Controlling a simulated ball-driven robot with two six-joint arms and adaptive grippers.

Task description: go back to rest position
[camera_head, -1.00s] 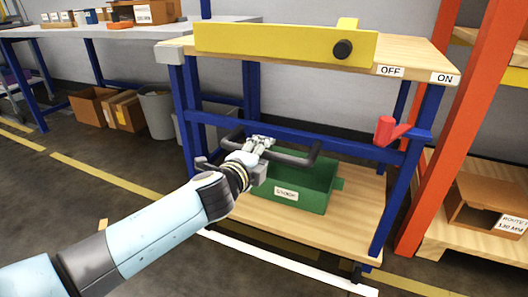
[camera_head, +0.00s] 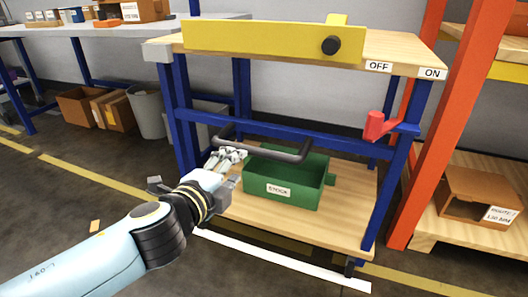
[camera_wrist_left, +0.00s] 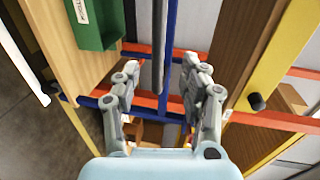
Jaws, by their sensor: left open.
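My left gripper (camera_head: 230,156) is in front of the workbench, at the left end of the dark bar handle (camera_head: 262,146). In the left wrist view the gripper (camera_wrist_left: 160,85) has its fingers spread, with nothing held between them. The dark bar (camera_wrist_left: 158,45) shows beyond the fingertips there; I cannot tell whether they touch it. A green bin labelled STOCK (camera_head: 288,180) sits on the lower wooden shelf, just right of the gripper. My right gripper is in neither view.
The workbench has a yellow beam (camera_head: 270,42) with a black knob (camera_head: 331,45), OFF and ON labels, and a red lever (camera_head: 376,126) at right. An orange rack post (camera_head: 420,150) stands right. Floor at left front is open.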

